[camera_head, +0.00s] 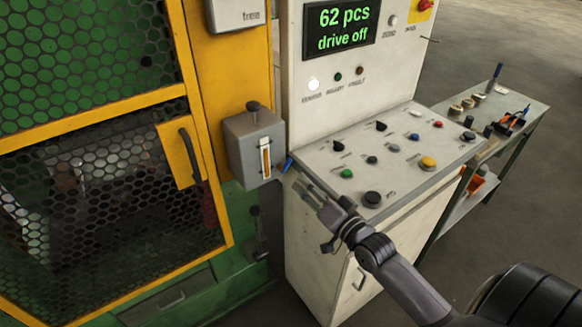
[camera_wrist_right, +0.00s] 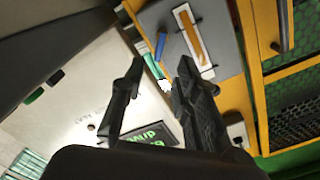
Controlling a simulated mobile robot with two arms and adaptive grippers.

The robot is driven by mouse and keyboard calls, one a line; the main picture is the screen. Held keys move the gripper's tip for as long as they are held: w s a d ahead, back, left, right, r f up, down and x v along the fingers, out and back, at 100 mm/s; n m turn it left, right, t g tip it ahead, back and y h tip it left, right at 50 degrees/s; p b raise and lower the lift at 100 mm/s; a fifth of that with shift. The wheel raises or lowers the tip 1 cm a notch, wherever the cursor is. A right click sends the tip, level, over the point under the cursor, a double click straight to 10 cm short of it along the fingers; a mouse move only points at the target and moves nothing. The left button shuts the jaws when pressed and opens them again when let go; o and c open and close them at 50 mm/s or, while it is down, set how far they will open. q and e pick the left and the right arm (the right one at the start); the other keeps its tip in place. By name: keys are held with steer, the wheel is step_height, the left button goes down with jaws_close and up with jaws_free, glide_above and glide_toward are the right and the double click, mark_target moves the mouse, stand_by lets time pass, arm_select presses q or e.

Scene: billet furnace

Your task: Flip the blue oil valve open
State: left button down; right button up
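The oil valve's small blue handle (camera_head: 287,165) sticks out at the right side of the grey oil box (camera_head: 238,147), which has a sight glass (camera_head: 265,158) on its front. In the right wrist view the blue handle (camera_wrist_right: 161,45) lies beside the box, just beyond the fingertips. My right gripper (camera_head: 304,188) is just below and right of the handle, in front of the control cabinet. The right wrist view shows its two fingers (camera_wrist_right: 161,66) apart with nothing between them. Whether a finger touches the handle I cannot tell. My left gripper is out of view.
The control desk (camera_head: 325,160) with several buttons and knobs is close to my right gripper. A yellow-framed mesh guard (camera_head: 215,215) with a black handle (camera_head: 190,155) stands to the left. A side table (camera_head: 530,108) with tools is at the right.

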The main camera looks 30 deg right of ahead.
mark_target(288, 167)
steer(key=w, duration=0.5)
steer(key=w+p, duration=0.1)
steer(key=w, duration=0.2)
steer(key=shift+a, duration=0.3)
steer(key=shift+s, duration=0.1)
steer(key=shift+c, duration=0.5)
jaws_close()
